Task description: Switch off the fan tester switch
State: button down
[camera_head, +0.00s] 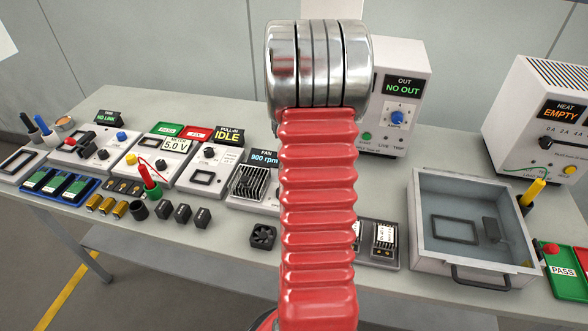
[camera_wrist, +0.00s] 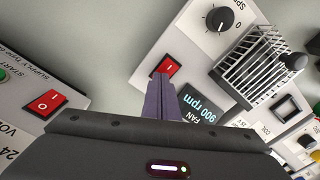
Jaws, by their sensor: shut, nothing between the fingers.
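The fan tester (camera_wrist: 193,55) is a white box with a display (camera_wrist: 203,108) reading "FAN 900 rpm". It carries a red rocker switch (camera_wrist: 169,67) with a white mark, a black knob (camera_wrist: 220,18) and a wire guard (camera_wrist: 262,68). My gripper (camera_wrist: 160,80) is shut and empty, its fingertips at the near edge of the red switch in the wrist view. I cannot tell whether they touch it. In the head view the tester's display (camera_head: 265,158) and guard (camera_head: 249,183) show, but my arm hides its right part, the switch and my gripper.
A supply unit (camera_wrist: 20,135) with another red rocker switch (camera_wrist: 45,103) lies left in the wrist view. In the head view, an open grey tray (camera_head: 480,267) stands right, several testers line the left, and a loose black fan (camera_head: 263,237) lies in front.

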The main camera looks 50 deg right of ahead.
notch_tip(320, 180, up, 6)
jog(key=shift+r, duration=0.15)
dwell(0.8)
jog(key=shift+w, duration=0.1)
dwell(0.5)
jog(key=shift+f, duration=0.3)
jog(key=a, duration=0.1)
jog(key=s+a, duration=0.1)
jog(key=a+f, duration=0.1)
jog(key=shift+s+f+m, duration=0.1)
jog(key=shift+s+m, duration=0.15)
jog(key=shift+m, duration=0.15)
jog(key=s+a+r+n+t, duration=0.2)
jog(key=a+r, duration=0.1)
jog(key=a, duration=1)
jog(key=s+a+r+n+t, duration=0.1)
jog(key=a+r+n, duration=0.2)
jog(key=a, duration=1)
jog(key=s+a+r+n+t, duration=0.2)
jog(key=a+r, duration=0.3)
jog(key=a, duration=0.8)
jog(key=shift+s+a+n+t, duration=0.3)
jog(key=shift+s+a+n, duration=0.05)
jog(key=shift+n, duration=0.25)
jog(key=shift+d+r, duration=0.1)
